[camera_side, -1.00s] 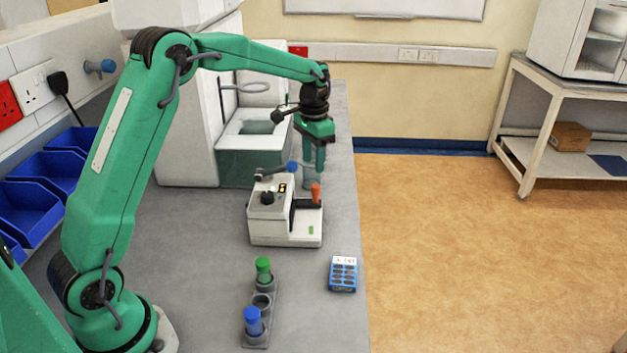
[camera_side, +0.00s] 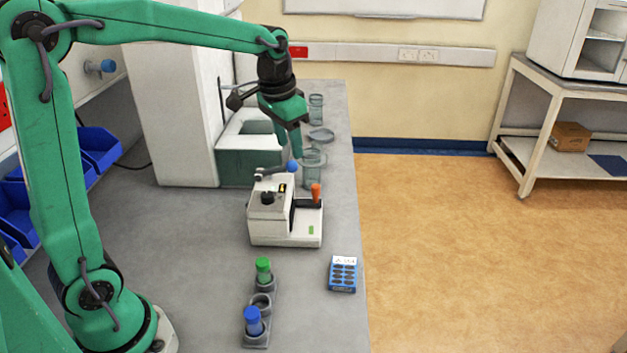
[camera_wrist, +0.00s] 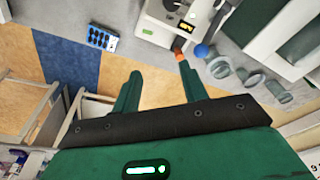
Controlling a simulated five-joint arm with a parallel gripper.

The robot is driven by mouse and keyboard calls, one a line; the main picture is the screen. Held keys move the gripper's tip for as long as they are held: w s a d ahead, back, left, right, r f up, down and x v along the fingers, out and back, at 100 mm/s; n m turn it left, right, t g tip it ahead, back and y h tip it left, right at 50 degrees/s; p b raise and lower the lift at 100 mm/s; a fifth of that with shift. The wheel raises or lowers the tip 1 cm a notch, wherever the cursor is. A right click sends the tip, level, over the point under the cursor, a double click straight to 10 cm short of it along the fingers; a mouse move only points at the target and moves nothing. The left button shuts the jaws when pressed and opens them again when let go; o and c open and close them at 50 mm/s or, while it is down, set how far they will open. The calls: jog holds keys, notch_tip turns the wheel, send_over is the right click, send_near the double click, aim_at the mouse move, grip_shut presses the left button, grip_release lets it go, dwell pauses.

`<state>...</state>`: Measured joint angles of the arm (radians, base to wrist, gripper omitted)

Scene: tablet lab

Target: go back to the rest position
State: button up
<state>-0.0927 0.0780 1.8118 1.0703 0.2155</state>
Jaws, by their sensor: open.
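My gripper (camera_side: 297,148) is green and hangs above the bench, behind the white device and beside a glass beaker. In the wrist view my gripper (camera_wrist: 158,80) shows two green fingers spread apart with nothing between them. The white device (camera_side: 272,212) has a black knob, a blue ball-ended lever and an orange-topped piece on its right side. The wrist view shows part of this device (camera_wrist: 152,30) at the top, beyond the fingers.
A grey rack (camera_side: 262,302) at the front holds a green-capped and a blue-capped tube. A blue block with wells (camera_side: 343,274) lies near the bench's right edge. Glass beakers (camera_side: 313,168) stand at the back. A large white machine (camera_side: 170,110) stands back left.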

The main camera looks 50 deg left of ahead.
jog(key=s+d+t, duration=0.1)
jog(key=s+d, duration=0.1)
jog(key=s, duration=0.8)
jog(key=s+d+n+t, duration=0.1)
jog(key=s+d+t, duration=0.1)
jog(key=s, duration=0.7)
jog(key=shift+s+t, duration=0.3)
jog(key=shift+s, duration=0.1)
